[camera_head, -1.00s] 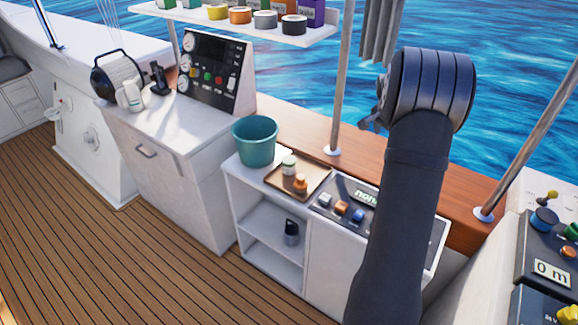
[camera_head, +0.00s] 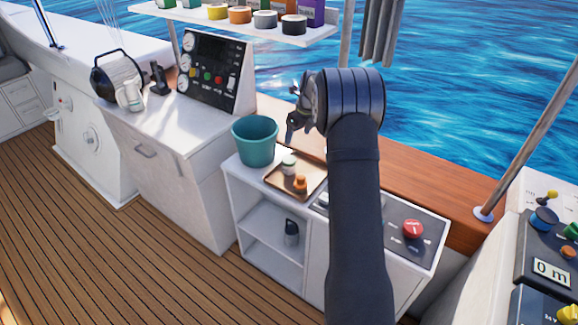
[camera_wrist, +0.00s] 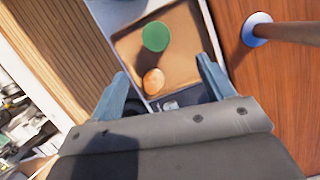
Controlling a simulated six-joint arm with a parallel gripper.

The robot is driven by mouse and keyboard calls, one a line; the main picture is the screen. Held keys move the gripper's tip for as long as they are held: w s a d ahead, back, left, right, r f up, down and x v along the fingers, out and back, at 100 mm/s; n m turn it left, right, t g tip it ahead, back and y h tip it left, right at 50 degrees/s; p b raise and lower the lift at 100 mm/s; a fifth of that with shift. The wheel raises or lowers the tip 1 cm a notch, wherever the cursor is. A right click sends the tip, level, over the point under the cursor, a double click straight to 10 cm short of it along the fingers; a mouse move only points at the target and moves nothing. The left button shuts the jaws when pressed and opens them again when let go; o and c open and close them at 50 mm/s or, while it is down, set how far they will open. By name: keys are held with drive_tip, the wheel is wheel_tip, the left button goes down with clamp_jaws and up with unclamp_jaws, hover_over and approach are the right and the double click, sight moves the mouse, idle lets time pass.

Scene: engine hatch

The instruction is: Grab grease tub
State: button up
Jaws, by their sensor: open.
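A small white tub with a green lid (camera_head: 289,165) stands on a brown tray (camera_head: 275,180) on the white cabinet. I cannot read a label, so I cannot confirm that it is the grease tub. An orange container (camera_head: 300,184) stands close beside it. In the wrist view the green lid (camera_wrist: 155,36) and the orange top (camera_wrist: 154,81) show from above on the tray (camera_wrist: 185,52). My gripper (camera_head: 293,122) is above and behind the tray, apart from both containers. Its fingers (camera_wrist: 165,85) are spread, with nothing held between them.
A teal bucket (camera_head: 255,141) stands left of the tray. A metal post (camera_wrist: 290,31) rises beside the tray. An upper shelf (camera_head: 255,32) holds several cans.

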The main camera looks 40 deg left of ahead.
sight(289, 159)
drive_tip(key=x, duration=1.1)
drive_tip(key=shift+f, duration=0.3)
drive_tip(key=x, duration=0.4)
drive_tip(key=shift+s+f, duration=0.25)
drive_tip(key=shift+s, duration=0.15)
drive_tip(key=shift+a+f, duration=0.2)
drive_tip(key=shift+f, duration=0.2)
drive_tip(key=shift+c, duration=0.4)
drive_tip(key=c, duration=1)
